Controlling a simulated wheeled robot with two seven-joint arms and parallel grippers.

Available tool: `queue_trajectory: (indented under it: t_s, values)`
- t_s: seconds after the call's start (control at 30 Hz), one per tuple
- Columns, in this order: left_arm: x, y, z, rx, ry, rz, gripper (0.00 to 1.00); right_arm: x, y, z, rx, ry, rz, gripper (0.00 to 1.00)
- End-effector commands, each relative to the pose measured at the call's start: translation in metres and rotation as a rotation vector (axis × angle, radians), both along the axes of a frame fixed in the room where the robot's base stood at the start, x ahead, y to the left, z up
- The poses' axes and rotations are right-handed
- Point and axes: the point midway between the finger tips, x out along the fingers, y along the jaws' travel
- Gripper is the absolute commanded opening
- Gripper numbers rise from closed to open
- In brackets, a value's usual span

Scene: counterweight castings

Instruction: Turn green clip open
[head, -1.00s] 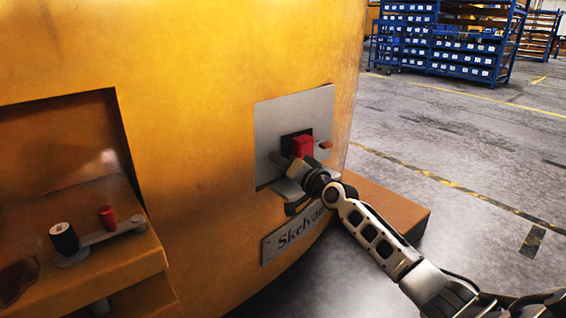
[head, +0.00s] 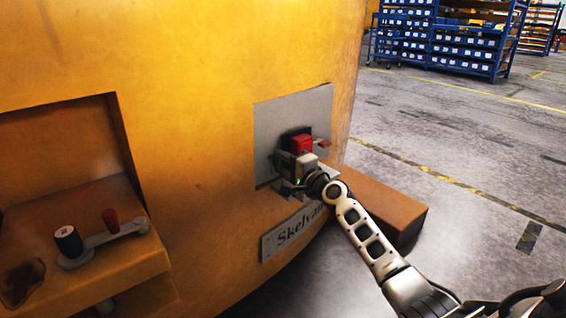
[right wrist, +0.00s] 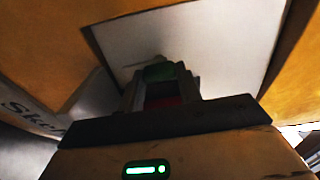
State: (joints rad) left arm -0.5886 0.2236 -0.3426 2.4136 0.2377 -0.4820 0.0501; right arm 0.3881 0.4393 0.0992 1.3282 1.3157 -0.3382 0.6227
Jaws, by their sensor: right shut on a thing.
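A grey plate (head: 265,125) is fixed to the yellow casting (head: 200,60). It carries a dark mount with a red block (head: 301,144). My right gripper (head: 298,158) is at the plate, just below the red block, and hides what lies behind it. In the right wrist view, a dark green part, apparently the green clip (right wrist: 158,72), shows at the tips of the right gripper (right wrist: 161,82), which is shut on it. A dark red surface (right wrist: 165,98) shows between the fingers. The clip's angle is too dark to tell. My left gripper is out of view.
A name plate (head: 292,230) sits below the grey plate. A small reddish tab (head: 323,143) is at its right. A ledge with a black knob (head: 68,241) and red knob (head: 110,219) is at left. A brown block (head: 385,205) stands behind my right arm.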

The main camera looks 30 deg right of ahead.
Motion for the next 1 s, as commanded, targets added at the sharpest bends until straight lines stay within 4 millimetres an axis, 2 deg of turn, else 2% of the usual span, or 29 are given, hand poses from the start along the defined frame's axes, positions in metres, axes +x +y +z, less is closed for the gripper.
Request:
queue_trajectory:
  t_s: [0.63, 0.67, 0.7, 0.73, 1.0]
  values:
    - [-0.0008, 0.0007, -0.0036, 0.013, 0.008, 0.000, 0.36, -0.0003, 0.0003, -0.0021, 0.050, 0.007, 0.001, 0.12]
    - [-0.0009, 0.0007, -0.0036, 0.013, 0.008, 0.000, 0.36, -0.0003, 0.0003, -0.0020, 0.050, 0.007, 0.001, 0.43]
    - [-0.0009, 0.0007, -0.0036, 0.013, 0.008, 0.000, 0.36, -0.0003, 0.0003, -0.0019, 0.050, 0.007, 0.001, 0.54]
    - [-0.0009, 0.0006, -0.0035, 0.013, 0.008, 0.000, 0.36, -0.0003, 0.0003, -0.0018, 0.049, 0.007, 0.001, 0.56]
    - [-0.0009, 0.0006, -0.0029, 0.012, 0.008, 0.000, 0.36, -0.0007, 0.0001, -0.0008, 0.047, 0.005, 0.001, 0.56]
